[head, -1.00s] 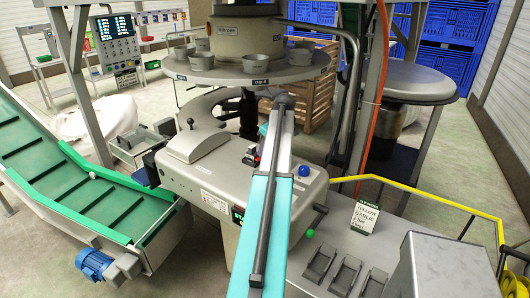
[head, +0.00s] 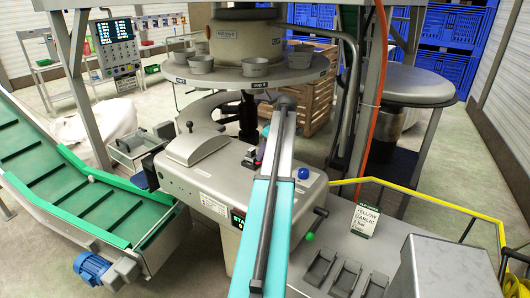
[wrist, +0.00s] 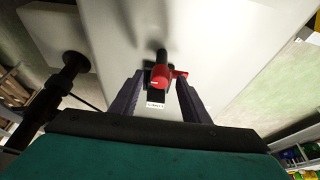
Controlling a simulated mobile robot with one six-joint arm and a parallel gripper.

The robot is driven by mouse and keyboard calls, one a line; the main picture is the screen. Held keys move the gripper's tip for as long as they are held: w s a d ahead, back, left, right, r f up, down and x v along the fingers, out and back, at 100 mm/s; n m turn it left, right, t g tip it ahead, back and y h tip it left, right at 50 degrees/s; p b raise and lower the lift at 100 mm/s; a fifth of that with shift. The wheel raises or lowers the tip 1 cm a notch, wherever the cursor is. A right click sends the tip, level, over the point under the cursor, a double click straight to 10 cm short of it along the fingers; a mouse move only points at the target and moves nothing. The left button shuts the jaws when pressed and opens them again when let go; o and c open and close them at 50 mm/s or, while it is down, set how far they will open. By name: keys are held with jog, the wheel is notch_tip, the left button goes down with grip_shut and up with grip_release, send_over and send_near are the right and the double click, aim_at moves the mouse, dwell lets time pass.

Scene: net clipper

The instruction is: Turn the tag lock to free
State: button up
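In the wrist view, a red knob with a black body and a small white label, which I take to be the tag lock (wrist: 162,76), stands out from a pale grey machine face. My gripper (wrist: 158,80) is open, with one dark finger on each side of the red knob. Gaps show between the knob and the fingers, so no grip on it is visible. In the head view, a small red and dark part (head: 257,157) shows on top of the grey machine beside my arm. My gripper is largely hidden there behind my arm.
A round carousel (head: 225,75) with several grey cups is above the machine. A grey handle block (head: 197,146) is left of my arm, and a blue button (head: 303,173) and green-knobbed lever (head: 310,236) are right. A green conveyor (head: 85,200) runs at the left.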

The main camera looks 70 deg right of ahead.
jog(key=shift+r, duration=0.1)
jog(key=b+v, duration=0.3)
jog(key=v, duration=1)
jog(key=shift+s+r, duration=0.2)
jog(key=shift+r, duration=0.05)
jog(key=shift+a, duration=0.1)
dwell(0.4)
